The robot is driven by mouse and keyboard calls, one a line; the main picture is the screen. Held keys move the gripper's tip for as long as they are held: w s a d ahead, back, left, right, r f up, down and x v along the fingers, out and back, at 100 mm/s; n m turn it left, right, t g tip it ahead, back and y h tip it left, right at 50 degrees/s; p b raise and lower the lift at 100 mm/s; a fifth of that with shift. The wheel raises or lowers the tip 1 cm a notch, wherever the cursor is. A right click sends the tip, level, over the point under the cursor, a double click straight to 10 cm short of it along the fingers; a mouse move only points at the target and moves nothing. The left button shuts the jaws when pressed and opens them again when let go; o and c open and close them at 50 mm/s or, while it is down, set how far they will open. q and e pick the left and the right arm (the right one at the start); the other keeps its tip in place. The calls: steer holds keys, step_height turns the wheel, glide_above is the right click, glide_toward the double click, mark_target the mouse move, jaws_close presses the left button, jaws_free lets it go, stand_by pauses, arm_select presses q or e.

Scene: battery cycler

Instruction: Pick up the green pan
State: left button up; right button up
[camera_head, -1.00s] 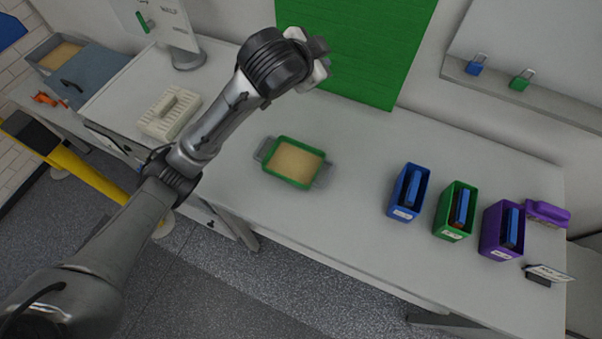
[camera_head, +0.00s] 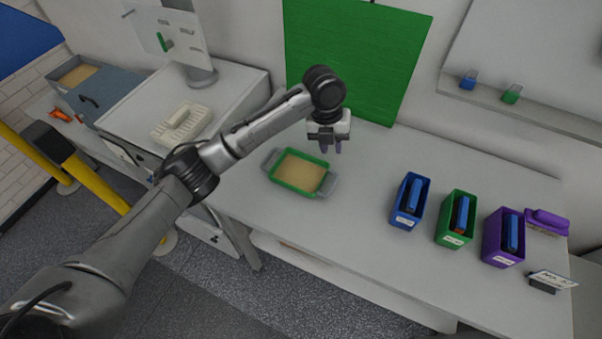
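The green pan (camera_head: 285,186) is a shallow rectangular tray with a green rim, a tan inside and grey handles at its left and right ends. It lies flat on the white table. My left gripper (camera_head: 331,149) points down above the table, just behind and to the right of the pan, and is apart from it. Its two dark fingertips show with a small gap between them and nothing in it. My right gripper is not in view.
A blue bin (camera_head: 402,220), a green bin (camera_head: 452,239) and a purple bin (camera_head: 498,256) with upright packs stand to the right. A white rack (camera_head: 167,139) stands on the left counter. A green panel (camera_head: 345,60) stands behind. Table between pan and bins is clear.

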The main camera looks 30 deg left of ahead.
arm_select(q)
steer(key=m, duration=0.3)
steer(key=b, duration=0.1)
glide_above(335, 181)
steer(key=a, duration=0.1)
steer(key=x, duration=0.2)
steer(key=a+x, duration=0.1)
steer(key=x, duration=0.2)
steer(key=a+x, duration=0.1)
steer(key=x, duration=0.2)
steer(key=shift+w+f, duration=0.15)
steer(key=shift+f, duration=0.2)
steer(key=shift+s+b+x, duration=0.15)
steer(key=shift+b+x, duration=0.05)
steer(key=shift+x, duration=1.15)
steer(key=shift+s+b+x, duration=0.1)
steer(key=shift+b+x, duration=0.1)
steer(key=shift+x, duration=1.1)
steer(key=shift+c, duration=0.4)
jaws_close()
